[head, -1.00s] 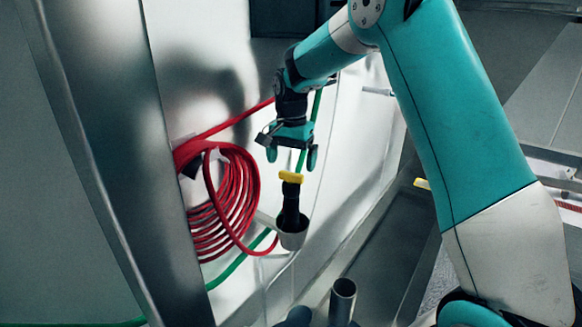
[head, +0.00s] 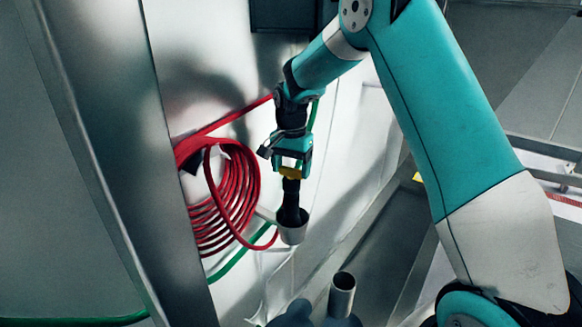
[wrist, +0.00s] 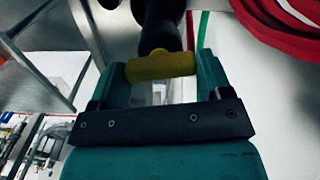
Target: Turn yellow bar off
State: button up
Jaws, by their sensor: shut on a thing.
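The yellow bar (head: 290,172) sits crosswise on top of a black nozzle (head: 290,199) that stands in a light cup-shaped holder (head: 292,233) by the wall. My gripper (head: 291,165) has come down onto the bar from above. In the wrist view the yellow bar (wrist: 160,66) lies between the two teal fingers of my gripper (wrist: 161,78), which are shut on it at its ends. The black nozzle (wrist: 160,25) extends beyond the bar there. The fingertips are partly hidden in the head view.
A coiled red hose (head: 228,200) hangs on the wall just left of the nozzle. A green hose (head: 238,262) runs along the wall. An open metal pipe (head: 342,290) stands at the bottom centre. A metal post (head: 130,150) is at the left.

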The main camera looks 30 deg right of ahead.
aim_at(292, 169)
jog(key=n, duration=0.3)
jog(key=shift+n, duration=2)
jog(key=o, duration=0.9)
jog(key=shift+o, duration=0.2)
notch_tip(292, 169, up, 18)
jog(key=b, duration=0.3)
jog(key=shift+f, duration=0.25)
